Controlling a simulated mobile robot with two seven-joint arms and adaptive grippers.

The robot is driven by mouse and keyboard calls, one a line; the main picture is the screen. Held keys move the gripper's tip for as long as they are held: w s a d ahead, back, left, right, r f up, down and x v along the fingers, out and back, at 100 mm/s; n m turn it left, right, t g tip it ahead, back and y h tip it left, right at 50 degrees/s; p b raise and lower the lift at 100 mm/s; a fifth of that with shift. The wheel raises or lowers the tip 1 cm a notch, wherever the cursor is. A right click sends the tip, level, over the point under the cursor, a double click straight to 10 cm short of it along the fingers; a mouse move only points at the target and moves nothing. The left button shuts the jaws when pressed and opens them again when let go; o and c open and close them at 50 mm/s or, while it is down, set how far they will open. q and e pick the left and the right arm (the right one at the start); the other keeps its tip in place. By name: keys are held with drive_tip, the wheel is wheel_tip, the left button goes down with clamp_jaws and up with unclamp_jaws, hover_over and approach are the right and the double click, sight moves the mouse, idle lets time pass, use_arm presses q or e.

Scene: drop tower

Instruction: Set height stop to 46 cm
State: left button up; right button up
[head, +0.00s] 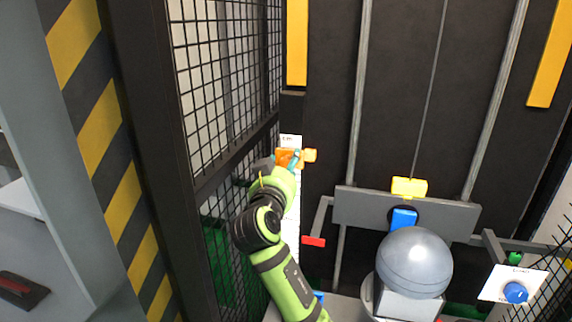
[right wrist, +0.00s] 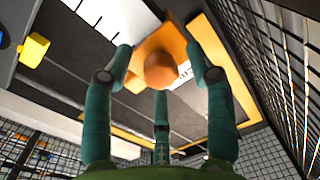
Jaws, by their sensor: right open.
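My right gripper (head: 292,161) is at the stop. In the right wrist view its teal fingers (right wrist: 160,68) are spread open around the knob, and I cannot tell whether they touch it. The scale's figures are too small to read. My left gripper is out of view.
A grey carriage bar (head: 350,210) with a yellow block (head: 409,187) and a blue block (head: 404,219) hangs right of the scale. A grey ball (head: 414,262) is below it. A mesh fence (head: 225,85) stands close left. A panel with a blue knob (head: 515,292) is lower right.

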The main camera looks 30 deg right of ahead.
drive_tip(key=v, duration=1.1)
drive_tip(key=shift+a, duration=0.15)
drive_tip(key=shift+s, duration=0.1)
